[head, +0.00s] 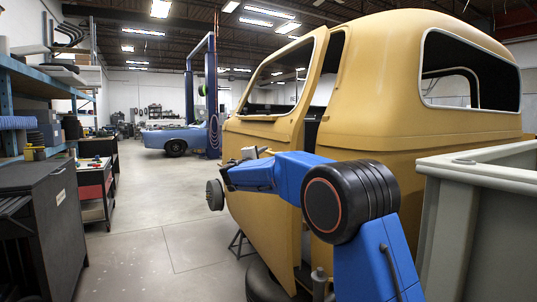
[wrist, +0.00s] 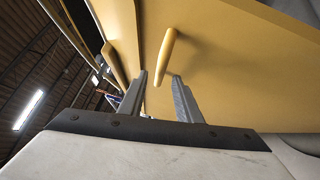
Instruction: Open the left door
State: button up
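The left door (head: 268,232) is a yellow panel with an open window frame on the yellow truck cab (head: 375,85). Its rear edge stands out from the cab, with a dark gap between them. My gripper (head: 262,152) is at the door's outer side in the head view, partly hidden by my blue arm. In the wrist view my gripper (wrist: 160,82) has its two grey fingers apart with nothing between their tips. The yellow door handle (wrist: 168,50) sticks out from the door panel (wrist: 230,60) just beyond the fingertips, roughly between them. The handle cannot be made out in the head view.
A pale grey truck bed wall (head: 480,165) stands close at right. A dark cabinet (head: 50,215) and blue shelving (head: 40,75) line the left side. A blue car (head: 172,138) and a blue lift post (head: 212,100) are far back. The floor (head: 160,240) left of the door is clear.

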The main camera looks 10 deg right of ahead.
aim_at(268, 152)
jog(key=shift+x, duration=2.55)
jog(key=shift+c, duration=0.3)
jog(key=shift+a, duration=0.1)
grip_shut()
